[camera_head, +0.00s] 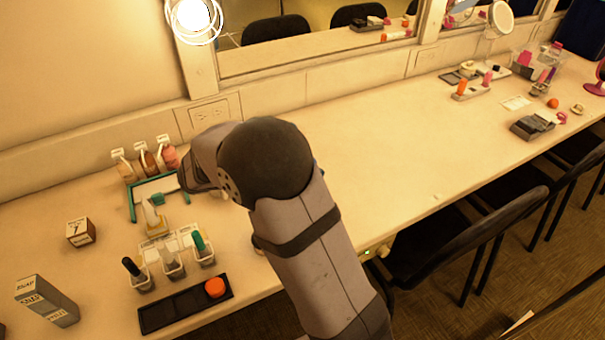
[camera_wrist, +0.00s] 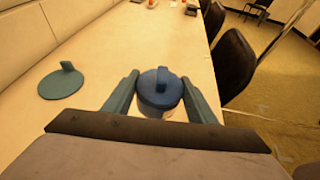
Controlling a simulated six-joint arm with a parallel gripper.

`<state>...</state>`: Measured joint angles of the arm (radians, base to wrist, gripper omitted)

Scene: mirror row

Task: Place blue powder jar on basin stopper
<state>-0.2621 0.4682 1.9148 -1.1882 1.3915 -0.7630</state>
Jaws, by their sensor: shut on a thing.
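The blue powder jar (camera_wrist: 160,88) has a blue lid with an upright tab and a paler body. It is in the wrist view, between the two fingers. My gripper (camera_wrist: 160,80) is shut on it, with one teal-grey finger on each side. I cannot tell whether the jar's bottom touches the counter. The basin stopper (camera_wrist: 61,83), a flat dark teal disc with an upright tab, lies on the counter to the left of the jar, apart from it. In the head view my arm hides the jar and the fingers, and I cannot make out the stopper.
On the left are several bottles (camera_head: 147,158), a teal-edged tray, small cups (camera_head: 173,264), a black tray (camera_head: 185,305) with an orange lid, and boxes (camera_head: 47,300). Chairs (camera_head: 470,225) stand along the front edge.

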